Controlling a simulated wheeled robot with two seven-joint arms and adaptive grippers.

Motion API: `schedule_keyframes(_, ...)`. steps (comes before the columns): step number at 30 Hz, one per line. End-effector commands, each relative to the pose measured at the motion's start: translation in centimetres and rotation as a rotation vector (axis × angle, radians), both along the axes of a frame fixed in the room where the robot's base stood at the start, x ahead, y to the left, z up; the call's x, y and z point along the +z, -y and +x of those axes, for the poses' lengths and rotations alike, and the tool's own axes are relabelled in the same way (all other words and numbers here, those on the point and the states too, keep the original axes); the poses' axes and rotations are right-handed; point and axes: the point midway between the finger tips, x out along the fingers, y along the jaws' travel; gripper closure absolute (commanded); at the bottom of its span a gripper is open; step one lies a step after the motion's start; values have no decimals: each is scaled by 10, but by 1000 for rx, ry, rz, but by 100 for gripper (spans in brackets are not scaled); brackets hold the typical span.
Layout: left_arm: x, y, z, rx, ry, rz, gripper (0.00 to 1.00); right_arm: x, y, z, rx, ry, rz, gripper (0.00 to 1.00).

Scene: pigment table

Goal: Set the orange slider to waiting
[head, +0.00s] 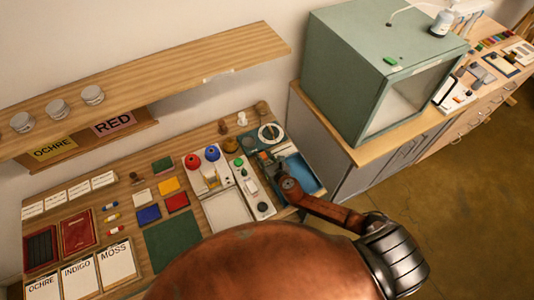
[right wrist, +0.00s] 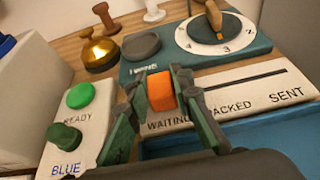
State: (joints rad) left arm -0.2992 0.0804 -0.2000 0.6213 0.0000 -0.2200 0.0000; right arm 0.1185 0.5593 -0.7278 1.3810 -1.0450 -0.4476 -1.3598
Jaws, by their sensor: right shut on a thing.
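The orange slider (right wrist: 161,92) is a small block at the left end of a white label strip (right wrist: 275,92). The strip has a dark slot and reads WAITING, PACKED and SENT from left to right. The slider sits just above and beside the start of the word WAITING. My right gripper (right wrist: 160,84) has its green fingers on both sides of the slider and is shut on it. My left gripper is not in view.
A white dial (right wrist: 215,32) with a brown pointer stands behind the strip. A brass bell (right wrist: 100,53), a green READY button (right wrist: 80,95) and a green BLUE knob (right wrist: 64,137) are to the left. A blue tray (head: 303,172) lies beside the gripper.

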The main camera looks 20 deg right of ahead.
Motion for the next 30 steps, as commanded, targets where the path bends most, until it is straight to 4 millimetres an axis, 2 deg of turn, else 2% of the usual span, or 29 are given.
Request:
schedule_keyframes(3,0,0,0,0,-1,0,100,-1,-6,-1,10,-2,4,100)
schedule_keyframes(4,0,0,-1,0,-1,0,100,-1,-6,-2,10,-2,4,78)
schedule_keyframes(12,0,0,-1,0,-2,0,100,-1,-4,-1,8,-2,4,61)
schedule_keyframes(19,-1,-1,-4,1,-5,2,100,-1,-2,-1,5,-1,3,61)
schedule_keyframes(23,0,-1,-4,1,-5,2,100,2,-2,-8,5,-1,3,61)
schedule_keyframes(26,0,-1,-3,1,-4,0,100,6,-1,-21,6,-2,4,61)
schedule_keyframes(30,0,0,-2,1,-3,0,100,17,1,-47,6,-3,3,61)
